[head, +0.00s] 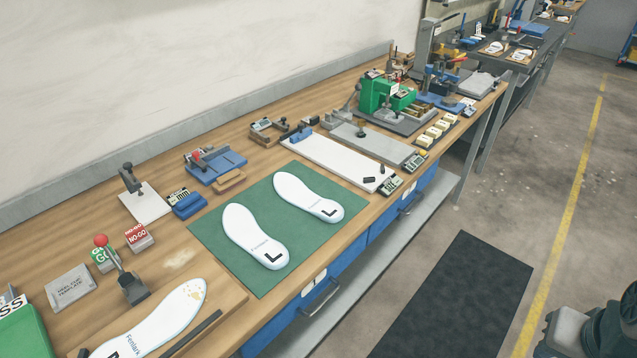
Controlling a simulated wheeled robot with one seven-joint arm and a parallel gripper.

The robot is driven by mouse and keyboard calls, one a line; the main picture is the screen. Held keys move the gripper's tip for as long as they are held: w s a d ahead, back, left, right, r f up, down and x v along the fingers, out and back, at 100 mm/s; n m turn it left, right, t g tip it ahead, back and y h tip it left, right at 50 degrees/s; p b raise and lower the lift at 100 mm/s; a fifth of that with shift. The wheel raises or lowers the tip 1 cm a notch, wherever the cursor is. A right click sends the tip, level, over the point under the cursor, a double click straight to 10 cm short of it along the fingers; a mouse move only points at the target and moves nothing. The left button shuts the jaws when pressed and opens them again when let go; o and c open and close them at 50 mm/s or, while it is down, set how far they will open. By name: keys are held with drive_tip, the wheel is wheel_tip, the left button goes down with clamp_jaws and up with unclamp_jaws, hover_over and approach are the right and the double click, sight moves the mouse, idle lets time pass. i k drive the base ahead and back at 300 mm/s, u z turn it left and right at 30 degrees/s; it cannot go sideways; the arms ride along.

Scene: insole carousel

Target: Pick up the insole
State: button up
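Two white insoles lie flat on a green mat (207,228) on the wooden workbench. The nearer insole (248,232) has its heel toward the front edge and a black "L" on the heel. The farther insole (305,196) lies to its right, also marked "L", with a gap between them. A third white insole (160,325) lies at the lower left, cut off by the frame, with a printed word and a yellowish dotted patch. My gripper cannot be made out; only a dark part, probably of my arm, shows at the lower right corner.
A red-knobbed lever (124,270) and GO/NO-GO blocks (138,237) stand left of the mat. A blue fixture (215,163) is behind it. A white board (328,160) and green machine (385,95) are to the right. A black floor mat (455,300) lies before the bench.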

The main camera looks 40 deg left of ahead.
sight(240, 225)
drive_tip(key=i, duration=0.7)
drive_tip(key=u, duration=2.55)
drive_tip(key=i, duration=0.55)
drive_tip(key=u, duration=0.2)
